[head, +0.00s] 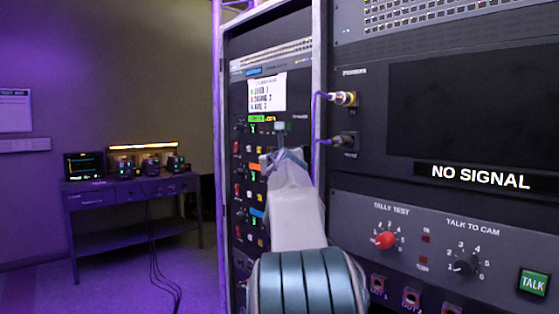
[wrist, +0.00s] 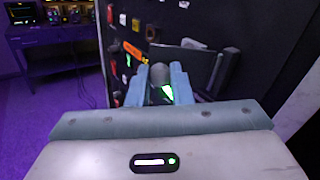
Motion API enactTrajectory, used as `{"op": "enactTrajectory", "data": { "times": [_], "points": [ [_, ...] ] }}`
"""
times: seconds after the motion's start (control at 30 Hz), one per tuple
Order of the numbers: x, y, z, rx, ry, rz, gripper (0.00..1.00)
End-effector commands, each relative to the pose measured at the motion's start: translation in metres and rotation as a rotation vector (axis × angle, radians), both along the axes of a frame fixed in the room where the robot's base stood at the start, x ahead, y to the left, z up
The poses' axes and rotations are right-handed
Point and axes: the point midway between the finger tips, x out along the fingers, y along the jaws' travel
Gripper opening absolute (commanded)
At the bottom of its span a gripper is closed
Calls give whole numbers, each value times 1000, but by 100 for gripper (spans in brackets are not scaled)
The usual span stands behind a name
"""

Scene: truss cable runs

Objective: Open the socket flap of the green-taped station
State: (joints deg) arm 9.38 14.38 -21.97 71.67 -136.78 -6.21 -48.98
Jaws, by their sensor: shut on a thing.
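The green-taped station is on the rack's black side panel, marked by a green tape label (head: 262,118) below a white list card. My gripper (head: 285,155) is at the panel, just below and right of that label. In the wrist view, its two pale blue fingers (wrist: 162,84) are shut on a dark grey rounded piece (wrist: 161,72). A bright green patch (wrist: 168,92) shows between the fingers. A dark flat plate (wrist: 180,58) stands beside the fingers; I cannot tell whether it is the flap or how far open it is. The socket is hidden.
Orange tape (head: 255,167) and blue tape (head: 257,212) mark rows lower on the panel. Two cables with plugs (head: 345,98) stick out from the rack's right face, close to my arm.

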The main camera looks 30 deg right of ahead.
Motion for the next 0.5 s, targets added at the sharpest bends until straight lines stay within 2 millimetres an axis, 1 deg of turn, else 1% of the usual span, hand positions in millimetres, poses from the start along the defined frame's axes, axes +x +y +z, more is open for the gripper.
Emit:
{"op": "enactTrajectory", "data": {
  "times": [0.1,0.13,0.17,0.2,0.5],
  "points": [
    [1,0,-3,2,5,0,0],
    [1,0,-3,2,5,0,22],
    [1,0,-3,2,5,0,30],
    [1,0,-2,2,4,0,41],
    [-1,0,-1,1,2,0,41]
  ]
}}
